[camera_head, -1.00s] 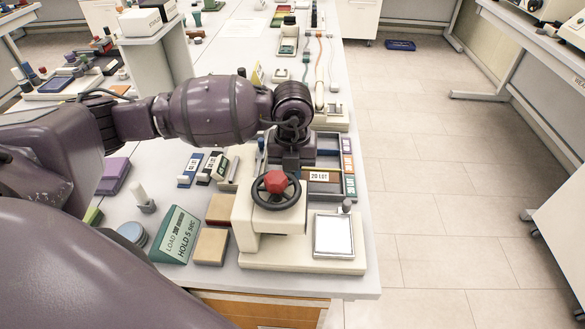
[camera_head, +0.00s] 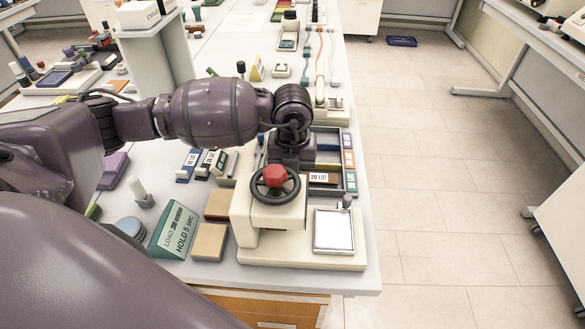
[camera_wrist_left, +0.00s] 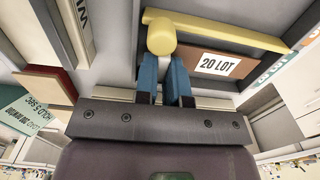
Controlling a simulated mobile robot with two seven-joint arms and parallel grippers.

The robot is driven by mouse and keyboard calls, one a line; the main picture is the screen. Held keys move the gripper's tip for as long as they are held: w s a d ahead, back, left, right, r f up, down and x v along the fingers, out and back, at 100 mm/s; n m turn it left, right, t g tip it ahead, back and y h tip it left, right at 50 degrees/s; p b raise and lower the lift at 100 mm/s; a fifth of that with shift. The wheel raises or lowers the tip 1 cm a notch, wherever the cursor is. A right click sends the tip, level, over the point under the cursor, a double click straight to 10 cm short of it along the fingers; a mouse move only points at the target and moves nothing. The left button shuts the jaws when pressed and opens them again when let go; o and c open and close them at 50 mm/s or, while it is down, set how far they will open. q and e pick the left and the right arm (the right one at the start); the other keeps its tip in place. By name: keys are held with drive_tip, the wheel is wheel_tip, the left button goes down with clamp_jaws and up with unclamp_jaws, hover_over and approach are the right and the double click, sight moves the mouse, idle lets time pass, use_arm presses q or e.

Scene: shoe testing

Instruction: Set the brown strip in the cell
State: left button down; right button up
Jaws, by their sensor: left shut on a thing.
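The brown strip with a white "20 LOT" label (camera_head: 334,179) is by my left gripper, over the near part of the grey tray with cells (camera_head: 351,192). In the wrist view the brown strip (camera_wrist_left: 200,62) lies below a yellow bar (camera_wrist_left: 225,31) with a round yellow knob (camera_wrist_left: 161,37). In the head view my wrist hides these fingertips. I cannot tell whether the strip touches the cell floor. My right gripper is out of view.
A cream press with a black handwheel and red knob (camera_head: 275,177) stands just in front of the tray. Blue (camera_head: 188,165) and other labelled strips stand to the left. A green sign (camera_head: 174,231) and tan block (camera_head: 209,242) are nearer. The table's right edge is close.

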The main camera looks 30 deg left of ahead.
use_arm(q)
drive_tip(key=shift+f, duration=0.4)
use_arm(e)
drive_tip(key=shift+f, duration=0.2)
use_arm(q)
drive_tip(key=c, duration=1.3)
unclamp_jaws()
drive_tip(key=shift+o, duration=0.9)
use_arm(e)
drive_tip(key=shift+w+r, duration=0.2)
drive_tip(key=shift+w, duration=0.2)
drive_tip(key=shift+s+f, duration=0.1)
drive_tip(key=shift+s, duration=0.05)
use_arm(q)
wheel_tip(320, 180, up, 11)
drive_tip(key=shift+p, duration=0.35)
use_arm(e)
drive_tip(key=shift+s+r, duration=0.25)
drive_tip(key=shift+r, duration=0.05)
use_arm(q)
drive_tip(key=shift+d, duration=0.1)
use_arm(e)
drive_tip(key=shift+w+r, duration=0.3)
